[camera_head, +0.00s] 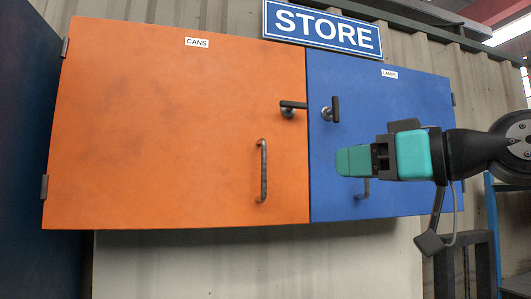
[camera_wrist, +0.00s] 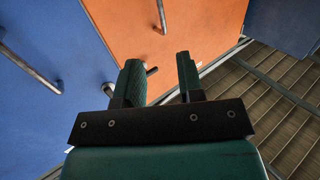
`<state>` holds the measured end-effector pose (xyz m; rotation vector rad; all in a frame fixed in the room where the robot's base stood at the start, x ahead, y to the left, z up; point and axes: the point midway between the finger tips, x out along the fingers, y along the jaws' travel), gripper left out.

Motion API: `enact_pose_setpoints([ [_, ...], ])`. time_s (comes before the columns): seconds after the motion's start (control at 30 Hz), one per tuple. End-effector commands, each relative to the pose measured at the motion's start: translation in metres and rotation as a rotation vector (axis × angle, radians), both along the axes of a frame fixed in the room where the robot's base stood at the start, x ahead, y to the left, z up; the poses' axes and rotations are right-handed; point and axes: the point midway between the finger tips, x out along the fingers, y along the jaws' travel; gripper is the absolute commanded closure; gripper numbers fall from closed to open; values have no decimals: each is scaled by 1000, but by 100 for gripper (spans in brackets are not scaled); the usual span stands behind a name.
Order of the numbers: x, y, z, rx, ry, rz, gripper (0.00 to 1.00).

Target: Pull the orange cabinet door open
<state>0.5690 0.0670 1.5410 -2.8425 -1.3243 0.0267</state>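The orange cabinet door (camera_head: 165,130), labelled CANS, looks shut and flush with the blue door beside it. It has a vertical bar handle (camera_head: 263,170) near its lower right and a horizontal lever latch (camera_head: 292,105) above that. In the wrist view the orange door (camera_wrist: 200,25) lies beyond my fingers, and a bar on it (camera_wrist: 162,14) shows at the top edge. My gripper (camera_head: 342,162) is in front of the blue door, to the right of the orange door's handle. In the wrist view its two fingers (camera_wrist: 160,72) are apart with nothing between them.
The blue door (camera_head: 385,105), labelled LAMPS, has an upright lever (camera_head: 333,108) and a bar handle (camera_head: 364,188) partly hidden by my gripper. A STORE sign (camera_head: 322,26) hangs above. Hinges (camera_head: 44,187) line the orange door's left edge. A dark panel (camera_head: 25,150) stands at far left.

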Motion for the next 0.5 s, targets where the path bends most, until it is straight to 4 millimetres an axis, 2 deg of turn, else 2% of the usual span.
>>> enact_pose_setpoints([
  [0.03,2,1,6,7,-12,2,65],
  [0.17,10,12,8,10,-15,6,65],
  [0.5,57,68,9,6,-9,4,65],
])
